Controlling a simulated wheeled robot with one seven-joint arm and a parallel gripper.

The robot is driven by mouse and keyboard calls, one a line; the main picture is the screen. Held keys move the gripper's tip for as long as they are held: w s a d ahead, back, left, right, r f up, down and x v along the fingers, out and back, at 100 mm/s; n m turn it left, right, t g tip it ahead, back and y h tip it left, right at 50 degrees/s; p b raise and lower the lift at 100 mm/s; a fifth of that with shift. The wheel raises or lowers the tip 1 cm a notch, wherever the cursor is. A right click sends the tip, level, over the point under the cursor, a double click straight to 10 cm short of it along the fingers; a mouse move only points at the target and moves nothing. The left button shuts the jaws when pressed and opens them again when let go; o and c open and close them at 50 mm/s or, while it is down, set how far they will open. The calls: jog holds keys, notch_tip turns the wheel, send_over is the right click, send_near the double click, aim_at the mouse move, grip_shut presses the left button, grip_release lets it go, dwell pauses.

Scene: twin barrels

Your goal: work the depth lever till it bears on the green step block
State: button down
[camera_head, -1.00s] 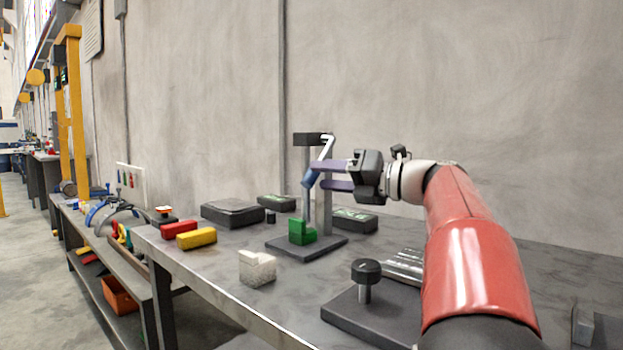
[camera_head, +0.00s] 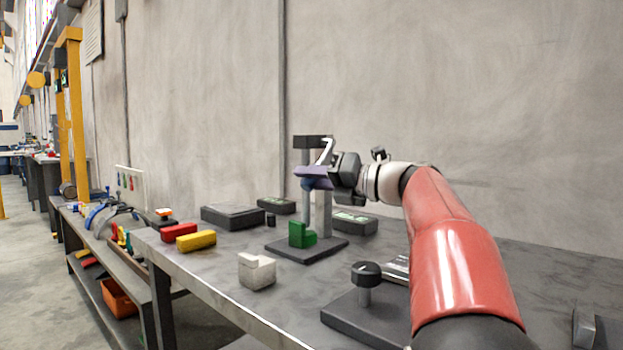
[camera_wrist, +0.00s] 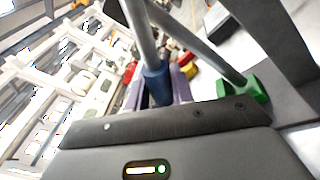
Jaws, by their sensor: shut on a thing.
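The depth lever (camera_head: 326,150) is a pale bent bar by the dark head of a small stand, with a blue grip at its lower end. My gripper (camera_head: 304,178) is shut on the blue grip (camera_wrist: 157,84), which sits between the purple fingers in the wrist view. In the head view the fingers mostly hide the grip. The green step block (camera_head: 302,234) stands on the stand's dark base plate, and also shows at the right of the wrist view (camera_wrist: 254,92). A grey rod (camera_head: 306,207) comes down above it; I cannot tell whether they touch.
An upright post (camera_head: 323,215) stands right beside the rod. Dark cases (camera_head: 233,215) lie behind. Red and yellow blocks (camera_head: 196,240) and a pale block (camera_head: 257,271) lie to the left. A dark plate with a black knob (camera_head: 366,273) is in front, near my arm.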

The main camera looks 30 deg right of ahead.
jog(key=shift+d+p, duration=0.1)
jog(key=shift+p, duration=0.6)
jog(key=shift+w+d+f+n, duration=0.15)
jog(key=shift+f+n, duration=0.1)
jog(key=shift+n, duration=0.15)
jog(key=c, duration=1.2)
grip_release()
jog(key=v, duration=0.8)
jog(key=shift+r, duration=0.15)
